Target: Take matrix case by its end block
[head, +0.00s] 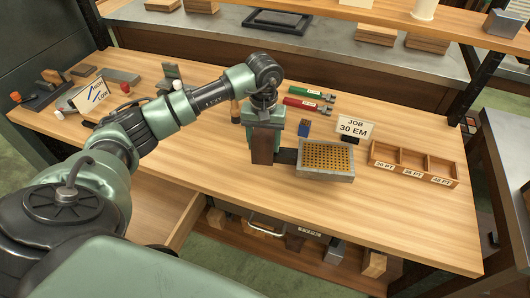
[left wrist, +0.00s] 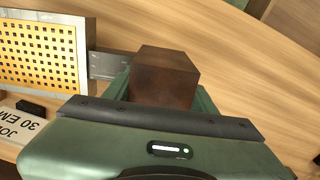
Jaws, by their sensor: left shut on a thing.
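The matrix case (head: 325,175) is a grey frame with a brass grid of dark holes, lying on the wooden bench. A flat grey bar (left wrist: 108,65) joins its side to a brown end block (head: 263,149). My left gripper (head: 263,128) comes down from above and is shut on the end block, which shows between its fingers. In the left wrist view the end block (left wrist: 165,75) sticks out past the jaws, and the matrix case (left wrist: 84,45) is at the upper left, partly cut off. My right gripper is not in view.
Behind the case stand a JOB 30 EM card (head: 355,129) and a small blue block (head: 304,128). A wooden tray (head: 412,164) with three labelled compartments is to the right. Green (head: 311,92) and red (head: 300,103) handled tools lie behind. The bench front edge is close.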

